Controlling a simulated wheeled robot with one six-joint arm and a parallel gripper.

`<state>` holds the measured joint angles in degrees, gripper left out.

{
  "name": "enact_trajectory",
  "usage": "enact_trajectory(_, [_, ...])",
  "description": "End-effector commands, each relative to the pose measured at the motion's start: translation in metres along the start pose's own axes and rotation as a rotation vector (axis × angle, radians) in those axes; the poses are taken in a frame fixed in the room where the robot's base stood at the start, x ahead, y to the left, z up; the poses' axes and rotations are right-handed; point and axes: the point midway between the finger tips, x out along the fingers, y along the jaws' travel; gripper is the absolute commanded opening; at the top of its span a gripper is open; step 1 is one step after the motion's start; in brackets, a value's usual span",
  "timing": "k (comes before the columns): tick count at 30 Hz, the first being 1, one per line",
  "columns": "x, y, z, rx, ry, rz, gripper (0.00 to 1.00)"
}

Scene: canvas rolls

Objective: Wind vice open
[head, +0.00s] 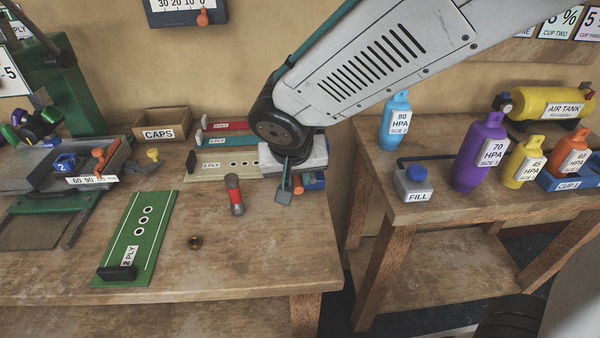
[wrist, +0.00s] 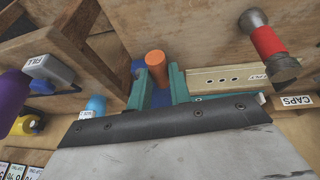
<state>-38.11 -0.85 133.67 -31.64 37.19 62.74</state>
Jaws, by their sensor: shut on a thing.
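My gripper (head: 290,187) reaches down at the right end of the wooden bench. Its teal fingers (wrist: 160,76) are shut on an orange knob or handle (wrist: 155,60), which shows between them in the wrist view. A little of the orange handle (head: 298,191) also shows in the head view. A blue body (head: 315,180), likely the vice, sits right by the handle near the bench's edge. It is mostly hidden behind my gripper, and blue parts show around the handle in the wrist view (wrist: 160,98). I cannot tell how wide the vice jaws stand.
A red-handled tool (head: 234,195) stands just left of my gripper. A green 2 PLY board (head: 137,235) and a brass ring (head: 195,242) lie farther left. A CAPS box (head: 161,123) stands at the back. A second bench (head: 460,210) with bottles is to the right, across a gap.

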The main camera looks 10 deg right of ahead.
Motion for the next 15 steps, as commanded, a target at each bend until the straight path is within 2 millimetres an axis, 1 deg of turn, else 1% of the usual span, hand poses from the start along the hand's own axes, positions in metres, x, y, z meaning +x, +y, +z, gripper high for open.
enact_trajectory(1, [0.002, -0.004, 0.001, -0.022, -0.001, 0.037, 0.0])
enact_trajectory(3, [0.004, -0.007, 0.003, -0.047, -0.001, 0.096, 0.0])
enact_trajectory(15, [0.02, -0.019, 0.009, -0.188, 0.0, 0.444, 0.0])
